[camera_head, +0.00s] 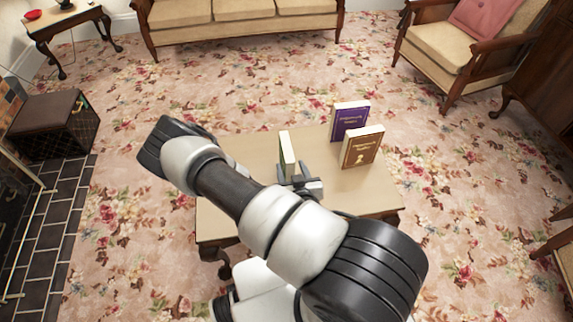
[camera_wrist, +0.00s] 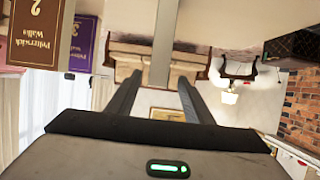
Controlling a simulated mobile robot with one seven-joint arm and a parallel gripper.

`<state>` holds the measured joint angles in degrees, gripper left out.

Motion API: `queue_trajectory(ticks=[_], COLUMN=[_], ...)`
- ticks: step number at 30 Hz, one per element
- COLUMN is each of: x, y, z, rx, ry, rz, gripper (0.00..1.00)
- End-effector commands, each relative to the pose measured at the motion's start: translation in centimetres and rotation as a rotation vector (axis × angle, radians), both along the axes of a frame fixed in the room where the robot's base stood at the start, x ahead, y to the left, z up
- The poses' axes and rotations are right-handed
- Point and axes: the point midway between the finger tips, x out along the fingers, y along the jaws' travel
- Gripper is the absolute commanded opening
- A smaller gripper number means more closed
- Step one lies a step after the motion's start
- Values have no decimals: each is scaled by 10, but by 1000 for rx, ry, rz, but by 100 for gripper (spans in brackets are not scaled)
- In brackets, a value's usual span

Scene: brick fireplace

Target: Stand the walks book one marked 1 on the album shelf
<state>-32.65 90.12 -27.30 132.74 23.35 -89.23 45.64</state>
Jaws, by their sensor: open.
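A thin book with a green cover (camera_head: 287,155) stands upright on the low table; I cannot read its number. My gripper (camera_head: 302,184) is open at this book's near side. In the wrist view, which is upside down, the fingers (camera_wrist: 158,82) are spread, and a narrow pale upright strip (camera_wrist: 162,45), apparently the green book's edge, lies between and beyond the tips. A brown book (camera_head: 362,147) marked 2 stands to the right; it also shows in the wrist view (camera_wrist: 38,28). A purple book (camera_head: 350,119) stands behind it. I cannot pick out an album shelf.
The low table (camera_head: 262,147) has bare top around the books. A sofa (camera_head: 240,20) and armchair (camera_head: 455,50) stand beyond, with a side table (camera_head: 62,25) at far left. A dark box (camera_head: 50,122) stands by the hearth at left. Flowered carpet lies open around the table.

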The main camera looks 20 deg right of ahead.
Motion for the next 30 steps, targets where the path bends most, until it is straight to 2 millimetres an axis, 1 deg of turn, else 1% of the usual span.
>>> queue_trajectory(ticks=[1,3,6,13,21,24,30], x=[11,23,35,48,83,89,90], y=[-1,-4,-7,-10,-19,-21,-21], z=[-6,-10,-15,-21,-34,-36,-36], rx=[1,-1,0,0,-1,0,1], ry=[-3,-2,-1,-1,0,0,1], rz=[3,2,1,0,1,0,-1], gripper=[47,47,47,47,47,47,47])
